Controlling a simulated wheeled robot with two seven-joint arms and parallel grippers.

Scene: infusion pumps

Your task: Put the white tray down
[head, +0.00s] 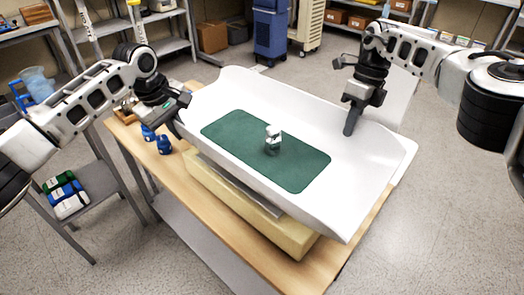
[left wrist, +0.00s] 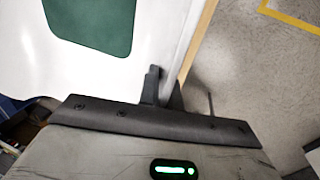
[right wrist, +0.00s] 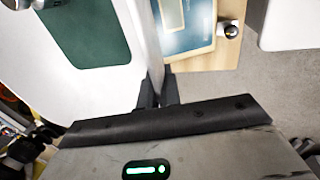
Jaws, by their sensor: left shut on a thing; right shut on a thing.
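The large white tray (head: 235,88) hangs or rests over the wooden table, tilted slightly in the head view. A green mat (head: 235,130) lies in it with a small white and silver object (head: 273,138) standing on the mat. My left gripper (head: 178,122) is shut on the tray's left rim; the left wrist view shows its fingers (left wrist: 162,90) across the rim. My right gripper (head: 350,122) is shut on the far right rim, its fingers (right wrist: 158,92) also showing in the right wrist view. Whether the tray's underside touches what is below is hidden.
A beige block (head: 235,205) with a grey edge above it sits on the wooden table (head: 150,165) under the tray. Small blue objects (head: 164,145) stand at the table's left. A blue device with a screen (right wrist: 188,25) shows beside the tray. Shelves and a blue cabinet (head: 270,30) stand behind.

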